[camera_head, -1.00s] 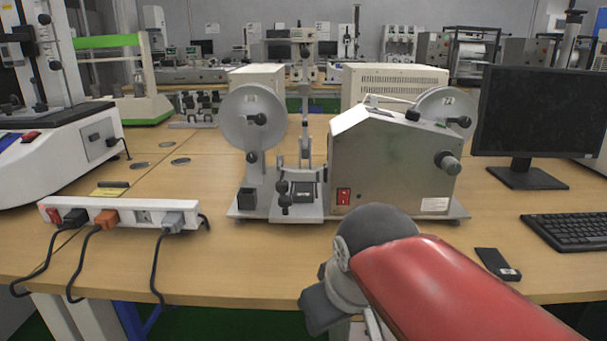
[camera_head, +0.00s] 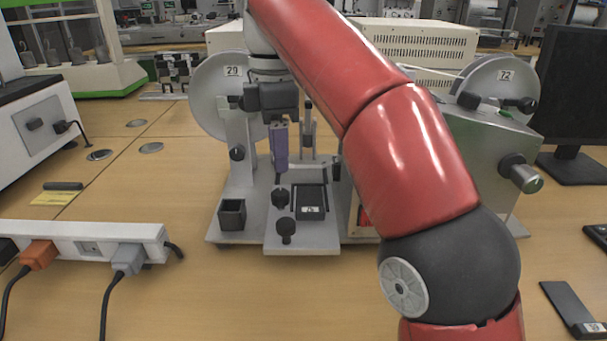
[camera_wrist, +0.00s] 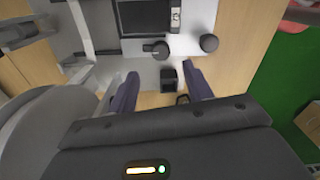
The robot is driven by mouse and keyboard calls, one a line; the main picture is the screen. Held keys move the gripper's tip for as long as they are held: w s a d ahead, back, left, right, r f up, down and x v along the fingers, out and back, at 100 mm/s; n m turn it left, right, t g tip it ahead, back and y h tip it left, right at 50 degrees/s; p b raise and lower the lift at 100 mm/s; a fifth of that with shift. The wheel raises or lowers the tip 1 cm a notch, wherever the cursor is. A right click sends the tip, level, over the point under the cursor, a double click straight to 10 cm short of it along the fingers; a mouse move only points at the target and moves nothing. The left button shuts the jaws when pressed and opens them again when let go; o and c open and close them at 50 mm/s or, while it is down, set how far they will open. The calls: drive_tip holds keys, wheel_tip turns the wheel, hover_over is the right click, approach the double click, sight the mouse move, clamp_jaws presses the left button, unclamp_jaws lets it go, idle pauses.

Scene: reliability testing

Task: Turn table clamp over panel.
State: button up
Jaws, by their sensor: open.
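The clamp appears as two black knobs on the grey base, a rear knob (camera_head: 280,197) and a front knob (camera_head: 286,229). They stand left of a dark flat panel (camera_head: 310,199) with a number label. In the wrist view the rear knob (camera_wrist: 160,49), front knob (camera_wrist: 209,42) and panel (camera_wrist: 145,18) are near the top. My gripper (camera_head: 279,170) points down above and behind the knobs, apart from them. In the wrist view its fingers (camera_wrist: 158,72) are spread and empty, with the rear knob beyond the gap between them. The clamp's joint to the panel is unclear.
A small black box (camera_head: 232,213) stands on the base left of the knobs. A grey disc (camera_head: 222,92) rises behind it. The machine housing (camera_head: 485,165) is at right, partly behind my arm. A power strip (camera_head: 85,240) lies at front left. The front table middle is clear.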

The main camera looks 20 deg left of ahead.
sight(280, 192)
drive_tip(key=shift+s+f+b, duration=0.1)
drive_tip(key=shift+f+b, duration=0.45)
drive_tip(key=shift+f, duration=3.25)
drive_tip(key=c, duration=1)
